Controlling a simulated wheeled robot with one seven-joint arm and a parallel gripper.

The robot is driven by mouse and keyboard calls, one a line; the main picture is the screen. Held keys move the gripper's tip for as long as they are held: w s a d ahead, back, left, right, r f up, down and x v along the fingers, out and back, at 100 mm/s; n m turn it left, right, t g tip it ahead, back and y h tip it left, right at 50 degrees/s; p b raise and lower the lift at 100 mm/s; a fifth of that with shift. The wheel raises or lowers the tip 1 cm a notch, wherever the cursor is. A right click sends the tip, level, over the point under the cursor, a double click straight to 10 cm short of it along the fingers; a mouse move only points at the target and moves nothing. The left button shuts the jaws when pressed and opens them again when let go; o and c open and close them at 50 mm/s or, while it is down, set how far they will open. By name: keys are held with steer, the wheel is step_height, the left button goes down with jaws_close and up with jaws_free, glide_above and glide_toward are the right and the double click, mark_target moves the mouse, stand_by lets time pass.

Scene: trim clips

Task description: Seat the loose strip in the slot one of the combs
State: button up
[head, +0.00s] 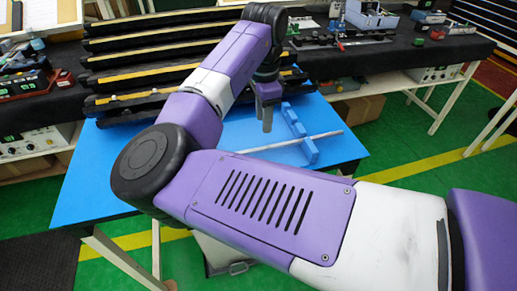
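A long thin pale strip (327,135) lies over the blue table at a slant, its left part running behind my arm. A blue comb-like piece (295,122) with raised blocks stands on the table, and the strip crosses it near its front end. I cannot tell whether the strip sits in a slot there or rests on top. My gripper (266,127) points down above the table, left of the comb and apart from the strip's visible part. Its fingers look close together, but the view is too small to tell open from shut.
The blue table (343,148) has bare room at its right and at its left (90,180). A stack of dark trays with yellow edges (140,60) stands along its back. A dark bench (400,55) with equipment stands beyond. My arm hides much of the front.

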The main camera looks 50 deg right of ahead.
mark_target(262, 148)
steer(key=shift+s+a+f+y, duration=0.2)
steer(key=shift+a+y, duration=0.1)
steer(key=shift+a, duration=0.2)
steer(key=shift+a+f, duration=0.1)
steer(key=shift+f, duration=0.15)
steer(key=shift+s+a+f+p, duration=0.1)
steer(key=shift+f+p, duration=0.15)
steer(key=shift+f, duration=1.5)
steer(key=shift+s+a+f+p, duration=0.1)
steer(key=shift+f+p, duration=0.15)
steer(key=shift+f, duration=1.5)
jaws_close()
